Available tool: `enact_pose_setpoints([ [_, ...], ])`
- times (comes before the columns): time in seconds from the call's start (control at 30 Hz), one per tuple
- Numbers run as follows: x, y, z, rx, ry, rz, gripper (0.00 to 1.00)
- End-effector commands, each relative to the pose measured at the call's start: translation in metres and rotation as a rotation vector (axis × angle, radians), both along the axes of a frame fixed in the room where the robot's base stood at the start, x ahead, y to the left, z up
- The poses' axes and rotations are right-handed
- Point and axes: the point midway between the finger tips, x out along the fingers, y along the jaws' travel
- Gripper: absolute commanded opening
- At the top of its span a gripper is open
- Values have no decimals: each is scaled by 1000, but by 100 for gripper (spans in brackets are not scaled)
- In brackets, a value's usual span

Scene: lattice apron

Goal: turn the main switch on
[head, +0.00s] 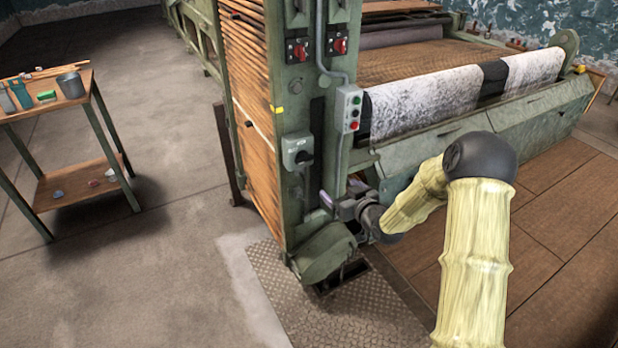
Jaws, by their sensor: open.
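A grey switch box (297,151) with a black rotary knob is mounted on the front of the green machine column, at mid height. Two red rotary switches sit higher on the column, a left one (299,51) and a right one (340,46). No readable label shows which is the main switch, and the knob positions are too small to read. My gripper (332,200) is open and seems empty, low in front of the column, below and right of the grey box and apart from it. Its fingertips are small and partly blend with the column.
A button box (349,109) with green and red buttons hangs from a conduit right of the column. A white cloth roll (425,99) lies behind my arm. A worktable (75,103) with a cup stands left. Floor between table and machine is clear.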

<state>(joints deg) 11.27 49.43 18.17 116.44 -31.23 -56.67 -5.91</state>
Motion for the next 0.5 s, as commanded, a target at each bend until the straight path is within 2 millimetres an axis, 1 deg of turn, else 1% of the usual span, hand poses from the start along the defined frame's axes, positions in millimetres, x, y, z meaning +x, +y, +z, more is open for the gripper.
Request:
enact_pose_setpoints([
  [0.03, 6, 4, -22, 44, -44, 11, 85],
  [0.1, 11, 8, -28, 96, -105, 24, 85],
  [0.23, 15, 10, -30, 148, -167, 36, 85],
  [0.5, 15, 10, -27, 153, -174, 36, 85],
])
